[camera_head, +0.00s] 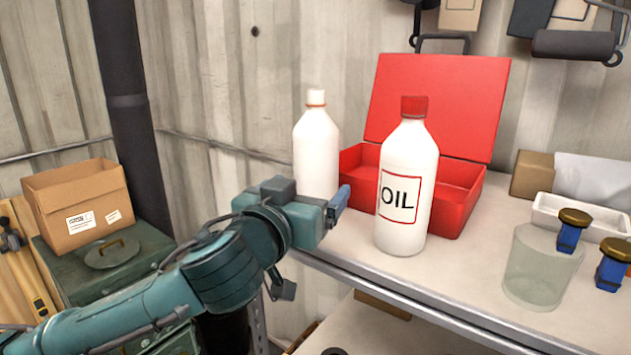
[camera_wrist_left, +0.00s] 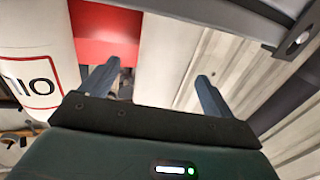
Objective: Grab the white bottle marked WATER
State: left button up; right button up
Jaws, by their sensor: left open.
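A white bottle with a white cap (camera_head: 317,145) stands upright on the shelf top. No WATER marking shows, and its lower part is hidden behind my left gripper. My left gripper (camera_head: 335,206) is in front of this bottle at its lower part. In the left wrist view, my left gripper (camera_wrist_left: 157,76) is open, with its two fingers apart. The white bottle (camera_wrist_left: 164,55) shows between and beyond them, nothing clearly gripped. A white bottle marked OIL with a red cap (camera_head: 407,175) stands to the right; it also shows in the left wrist view (camera_wrist_left: 30,45). My right gripper is out of view.
An open red toolbox (camera_head: 437,100) stands behind the bottles. A clear jar (camera_head: 541,268), blue pieces with gold tops (camera_head: 612,265) and a white tray (camera_head: 583,217) are at the right. A cardboard box (camera_head: 78,205) sits lower left. The shelf's front edge (camera_head: 420,305) runs below my gripper.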

aim_at(316, 176)
pick_arm(q)
jog(key=p+x, duration=0.1)
jog(key=x, duration=0.3)
jog(key=shift+w+a+r+p, duration=0.15)
jog(key=shift+w+p, duration=0.1)
jog(key=shift+p, duration=0.1)
jog(key=shift+w, duration=0.5)
jog(key=shift+c, duration=0.3)
jog(key=c, duration=1)
jog(key=shift+c, duration=1)
